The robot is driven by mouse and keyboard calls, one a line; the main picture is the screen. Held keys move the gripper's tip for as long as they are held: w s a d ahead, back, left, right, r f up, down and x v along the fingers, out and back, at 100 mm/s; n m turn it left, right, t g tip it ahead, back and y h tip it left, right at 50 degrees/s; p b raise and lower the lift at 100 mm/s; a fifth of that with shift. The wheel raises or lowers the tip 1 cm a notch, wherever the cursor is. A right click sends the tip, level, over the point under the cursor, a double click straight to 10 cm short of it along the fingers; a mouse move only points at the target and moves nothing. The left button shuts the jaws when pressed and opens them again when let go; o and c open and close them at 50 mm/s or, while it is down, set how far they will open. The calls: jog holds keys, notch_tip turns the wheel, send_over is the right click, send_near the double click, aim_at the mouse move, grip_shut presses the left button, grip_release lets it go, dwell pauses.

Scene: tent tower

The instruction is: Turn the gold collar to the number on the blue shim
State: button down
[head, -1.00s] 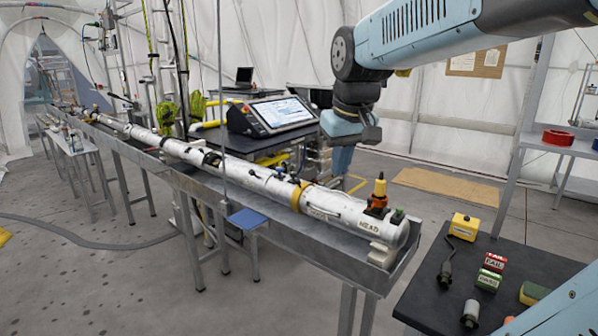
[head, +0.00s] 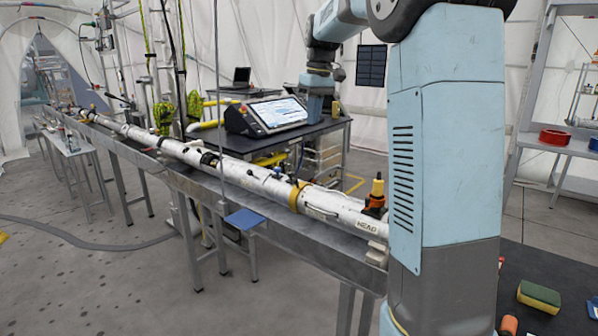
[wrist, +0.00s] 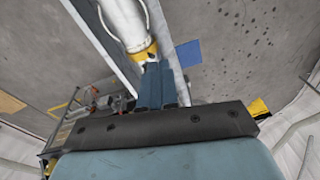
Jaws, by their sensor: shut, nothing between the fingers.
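The gold collar (head: 297,195) is a band around the long white tube, left of the tube's end marked HEAD. In the wrist view the collar (wrist: 138,55) shows just beyond my fingertips. My gripper (wrist: 156,66) is shut and empty and points toward the tube. In the head view my gripper (head: 314,105) hangs above and behind the collar, small and partly dark, apart from it. A blue flat square (head: 244,219) lies on a small stand in front of the tube; I cannot tell whether it is the shim. No number is legible.
The white tube (head: 335,207) rests in a long grey trough (head: 290,240). A console screen (head: 278,111) is behind. My arm hides much of the dark table (head: 570,270) at right, with a green-yellow sponge (head: 539,295).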

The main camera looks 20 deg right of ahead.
jog(key=n+g, duration=0.1)
jog(key=n, duration=0.1)
send_over(296, 179)
jog(key=s+d, duration=0.2)
jog(key=d, duration=0.2)
notch_tip(296, 179, down, 4)
jog(key=w+d+f+n+g, duration=0.1)
jog(key=w+f+g, duration=0.1)
jog(key=w+f, duration=0.5)
jog(key=x, duration=0.2)
jog(key=w+x, duration=0.1)
jog(key=x, duration=0.5)
jog(key=shift+w+a+f, duration=0.1)
jog(key=shift+f, duration=0.3)
jog(key=shift+s+a+f, duration=0.5)
jog(key=shift+s+a, duration=0.15)
jog(key=shift+s, duration=0.1)
jog(key=shift+s+a+f, duration=0.45)
jog(key=shift+s+a, duration=0.1)
jog(key=shift+s, duration=0.1)
jog(key=shift+s+a+f, duration=0.25)
jog(key=shift+s+a, duration=0.3)
jog(key=shift+a, duration=0.15)
jog(key=shift+w, duration=0.1)
